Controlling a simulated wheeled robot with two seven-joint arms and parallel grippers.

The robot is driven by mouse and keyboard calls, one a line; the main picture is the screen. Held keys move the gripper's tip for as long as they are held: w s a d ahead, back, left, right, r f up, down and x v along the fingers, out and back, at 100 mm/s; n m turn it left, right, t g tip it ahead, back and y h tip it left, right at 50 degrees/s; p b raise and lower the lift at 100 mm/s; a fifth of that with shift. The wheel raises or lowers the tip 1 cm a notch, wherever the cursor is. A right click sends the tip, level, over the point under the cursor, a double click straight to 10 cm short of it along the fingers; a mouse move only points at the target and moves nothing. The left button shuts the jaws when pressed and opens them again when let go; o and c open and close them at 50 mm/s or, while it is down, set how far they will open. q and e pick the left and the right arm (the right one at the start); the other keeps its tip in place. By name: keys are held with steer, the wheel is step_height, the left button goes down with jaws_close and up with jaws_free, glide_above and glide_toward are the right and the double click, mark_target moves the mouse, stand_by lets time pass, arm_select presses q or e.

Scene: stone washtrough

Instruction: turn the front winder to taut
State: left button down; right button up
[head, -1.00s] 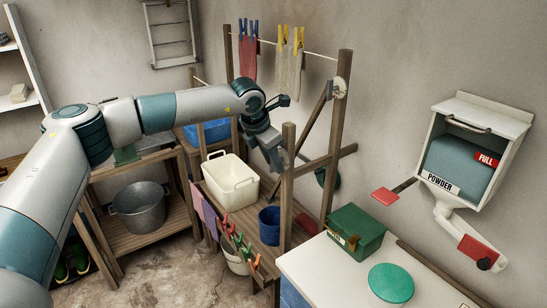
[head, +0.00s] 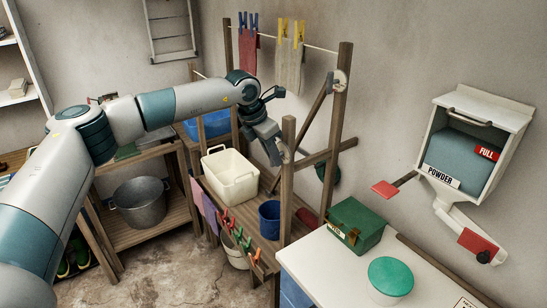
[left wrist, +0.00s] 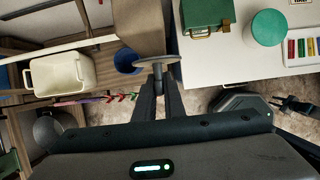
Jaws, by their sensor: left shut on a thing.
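The front winder is a round disc on the front wooden post (head: 287,185). Its pale edge (head: 284,152) shows beside the post top in the head view, mostly hidden by my gripper. In the left wrist view the winder (left wrist: 158,60) is a grey-brown disc seen nearly edge-on. My left gripper (head: 274,155) is at the winder, its fingers (left wrist: 158,75) shut on the part below the disc. A dark pronged part at the right of the left wrist view seems to be my right gripper (left wrist: 292,104); its jaws are unclear.
The rear winder (head: 340,80) is on the taller back post. A white tub (head: 230,178) and blue bucket (head: 269,220) stand on the slatted rack. A green box (head: 356,222) and round green lid (head: 390,275) are on the white top to the right.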

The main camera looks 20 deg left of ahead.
stand_by(0.3)
arm_select(q)
steer(key=c, duration=1.8)
jaws_free()
steer(key=shift+c, duration=0.2)
steer(key=shift+r, duration=0.15)
steer(key=shift+s+a+r+b, duration=0.15)
steer(key=shift+a+r+b, duration=0.1)
steer(key=shift+r+b, duration=0.25)
steer(key=b+v, duration=0.5)
steer(key=v, duration=1.1)
steer(key=shift+a, duration=0.1)
